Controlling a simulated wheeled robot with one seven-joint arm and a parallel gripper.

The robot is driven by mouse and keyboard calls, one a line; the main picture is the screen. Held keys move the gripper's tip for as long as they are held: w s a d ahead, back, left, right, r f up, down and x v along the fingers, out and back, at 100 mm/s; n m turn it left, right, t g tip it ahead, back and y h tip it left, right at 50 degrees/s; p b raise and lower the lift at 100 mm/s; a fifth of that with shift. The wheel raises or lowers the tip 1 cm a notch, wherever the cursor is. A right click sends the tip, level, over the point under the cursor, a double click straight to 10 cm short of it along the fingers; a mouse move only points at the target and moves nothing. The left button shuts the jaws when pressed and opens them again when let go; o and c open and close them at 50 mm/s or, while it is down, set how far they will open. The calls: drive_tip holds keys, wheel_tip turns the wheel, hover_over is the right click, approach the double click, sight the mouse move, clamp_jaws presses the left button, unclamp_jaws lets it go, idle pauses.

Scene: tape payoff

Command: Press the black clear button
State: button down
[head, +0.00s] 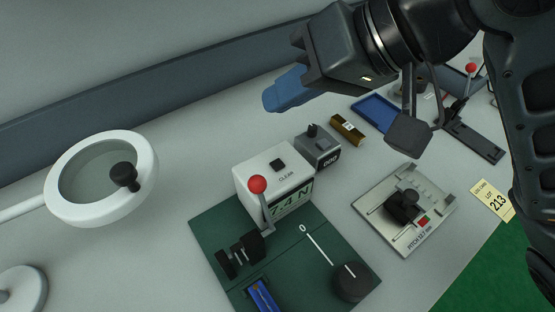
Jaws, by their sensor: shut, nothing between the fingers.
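The black clear button (278,164) is a small dark square on the top of a white box (254,175), with the word CLEAR printed beside it. The box front has a green display reading 7.4 N. A red-knobbed lever (258,185) stands at its near side. My gripper (268,101) has blue fingers that are shut and empty. It shows above and behind the box in the picture, apart from the button. The button is in plain view, with nothing covering it.
A grey counter box (322,150) stands right beside the white box. A green base plate (205,232) carries rollers and a black dial (350,282). A brown block (347,129) lies behind.

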drive_tip(key=b, duration=0.6)
hover_over(284, 165)
wheel_tip(284, 165, down, 7)
drive_tip(key=shift+f+b, duration=0.6)
drive_tip(key=shift+f, duration=0.2)
drive_tip(key=shift+f, duration=0.1)
idle(1.0)
drive_tip(key=shift+f, duration=0.3)
drive_tip(key=shift+f+b, duration=0.35)
drive_tip(key=shift+b, duration=0.05)
idle(0.6)
idle(0.3)
drive_tip(key=shift+r+p, duration=0.8)
